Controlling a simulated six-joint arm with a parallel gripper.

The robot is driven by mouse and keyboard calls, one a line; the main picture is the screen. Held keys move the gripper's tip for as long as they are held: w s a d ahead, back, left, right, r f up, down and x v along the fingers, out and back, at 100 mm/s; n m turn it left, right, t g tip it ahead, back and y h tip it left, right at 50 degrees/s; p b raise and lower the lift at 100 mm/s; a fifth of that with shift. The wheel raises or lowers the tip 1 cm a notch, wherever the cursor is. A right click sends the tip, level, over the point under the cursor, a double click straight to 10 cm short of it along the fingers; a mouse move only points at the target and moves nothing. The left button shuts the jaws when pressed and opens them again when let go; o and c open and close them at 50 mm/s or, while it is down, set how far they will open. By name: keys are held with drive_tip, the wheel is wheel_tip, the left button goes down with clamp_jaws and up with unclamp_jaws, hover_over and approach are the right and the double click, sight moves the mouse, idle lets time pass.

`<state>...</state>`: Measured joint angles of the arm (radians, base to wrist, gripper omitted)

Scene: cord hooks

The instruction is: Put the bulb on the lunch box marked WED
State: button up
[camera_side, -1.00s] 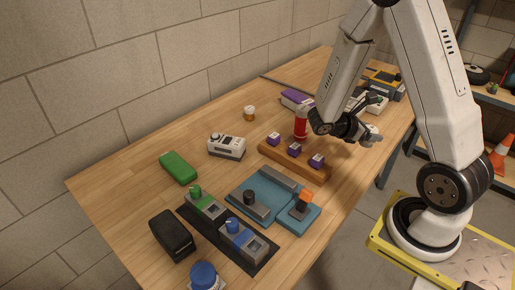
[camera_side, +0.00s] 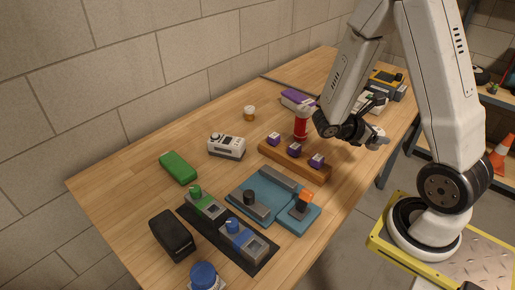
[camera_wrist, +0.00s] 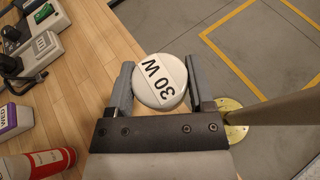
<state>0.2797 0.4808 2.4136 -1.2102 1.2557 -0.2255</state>
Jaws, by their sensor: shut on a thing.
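A round white bulb (camera_wrist: 160,80) marked 30 W is between the fingers of my gripper (camera_wrist: 159,84) in the wrist view. The gripper is shut on it and holds it near the table's right edge, with floor showing beyond. In the side view my gripper (camera_side: 377,138) is on the far right part of the table. The purple and white lunch box (camera_wrist: 12,120) is at the left edge of the wrist view, cut off, with WED on its label. A purple box behind the red cylinder in the side view (camera_side: 295,97) appears to be the same one.
A red cylinder (camera_side: 301,127) stands beside the lunch box. A wooden rack (camera_side: 290,158) with small purple blocks is in front of it. Grey devices with black knobs (camera_wrist: 35,50) stand at upper left in the wrist view. Blue fixtures (camera_side: 268,197) are nearer.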

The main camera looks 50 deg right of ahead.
drive_tip(key=w+d+r+n+t, duration=0.2)
drive_tip(key=w+d+n+t, duration=0.15)
drive_tip(key=w, duration=0.45)
drive_tip(key=w+d+r+n+t+h, duration=0.1)
drive_tip(key=w+d+r+n+t, duration=0.15)
drive_tip(key=w+d+t, duration=0.35)
drive_tip(key=w+d+r+n+t, duration=0.2)
drive_tip(key=w+d+n, duration=0.15)
drive_tip(key=w, duration=0.55)
hover_over(305, 99)
drive_tip(key=s, duration=0.1)
drive_tip(key=shift+n, duration=0.25)
drive_tip(key=f, duration=0.8)
drive_tip(key=shift+s+a+f, duration=0.1)
drive_tip(key=shift+a+f, duration=0.1)
drive_tip(key=shift+a, duration=0.15)
drive_tip(key=shift+w+d+f, duration=0.3)
drive_tip(key=shift+w+f, duration=0.15)
drive_tip(key=shift+f, duration=0.1)
drive_tip(key=shift+w+d+f, duration=0.15)
drive_tip(key=shift+w+f, duration=0.05)
drive_tip(key=shift+f, duration=1.65)
drive_tip(key=shift+f, duration=0.1)
